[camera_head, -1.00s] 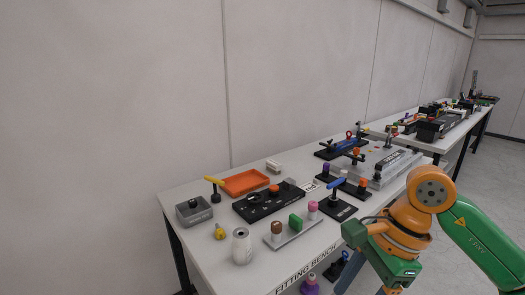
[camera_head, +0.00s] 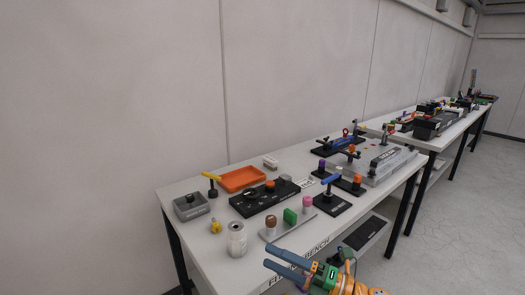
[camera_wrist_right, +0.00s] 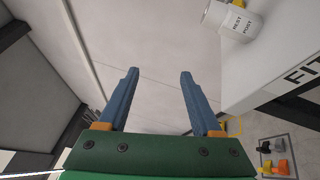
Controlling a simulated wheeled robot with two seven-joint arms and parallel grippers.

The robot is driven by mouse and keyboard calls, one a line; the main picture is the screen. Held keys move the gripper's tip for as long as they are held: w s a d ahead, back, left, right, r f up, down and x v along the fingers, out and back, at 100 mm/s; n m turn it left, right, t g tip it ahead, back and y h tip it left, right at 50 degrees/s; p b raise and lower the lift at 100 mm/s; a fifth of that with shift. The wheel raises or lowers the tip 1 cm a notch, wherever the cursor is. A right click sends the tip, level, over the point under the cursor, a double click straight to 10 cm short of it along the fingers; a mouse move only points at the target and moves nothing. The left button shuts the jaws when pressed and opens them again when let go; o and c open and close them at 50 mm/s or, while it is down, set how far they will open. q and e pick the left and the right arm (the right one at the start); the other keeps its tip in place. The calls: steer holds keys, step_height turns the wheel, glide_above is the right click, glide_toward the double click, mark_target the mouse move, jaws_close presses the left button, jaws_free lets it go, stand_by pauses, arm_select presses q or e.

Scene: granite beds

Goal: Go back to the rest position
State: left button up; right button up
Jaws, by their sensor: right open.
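My right gripper (camera_head: 269,257) is in the head view at the bottom, just in front of the bench's front edge. Its two blue fingers point left. In the right wrist view my right gripper (camera_wrist_right: 160,72) is open with nothing between the fingers. A white cylinder (camera_head: 237,240) stands upright at the bench's near left corner, left of the fingertips and apart from them. In the right wrist view this white cylinder (camera_wrist_right: 232,20) reads "REST POST" and lies beyond the fingers at upper right. My left gripper is not in view.
The white fitting bench (camera_head: 203,250) carries a grey box (camera_head: 191,207), an orange tray (camera_head: 243,179), a black fixture (camera_head: 265,198), a plate with coloured pegs (camera_head: 289,222) and a blue-handled clamp (camera_head: 331,195). A second bench stands behind at right. Floor is clear at right.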

steer(key=d+f+m+t+h, duration=0.3)
steer(key=d+f+m+h, duration=0.2)
steer(key=f+m, duration=0.5)
steer(key=d+f+m+t+h, duration=0.35)
steer(key=f+m+h, duration=0.3)
steer(key=f, duration=0.45)
steer(key=s+d+f+m+g+h, duration=0.2)
steer(key=s+f+m, duration=0.15)
steer(key=f, duration=0.25)
steer(key=s+d+f+m+g+h, duration=0.1)
steer(key=s+d+f+m+g, duration=0.15)
steer(key=s+f, duration=0.2)
steer(key=s+d+f+m+g+h, duration=0.1)
steer(key=s+f, duration=0.4)
steer(key=s, duration=0.5)
steer(key=s+d+f+m+g+h, duration=0.1)
steer(key=s+f+m+g, duration=0.3)
steer(key=s, duration=0.7)
steer(key=s+f+m+g+h, duration=0.1)
steer(key=s+f+m+g, duration=0.2)
steer(key=s+f, duration=0.3)
steer(key=s+g, duration=0.1)
steer(key=s, duration=0.4)
steer(key=shift+d+f, duration=0.3)
steer(key=shift+d, duration=0.1)
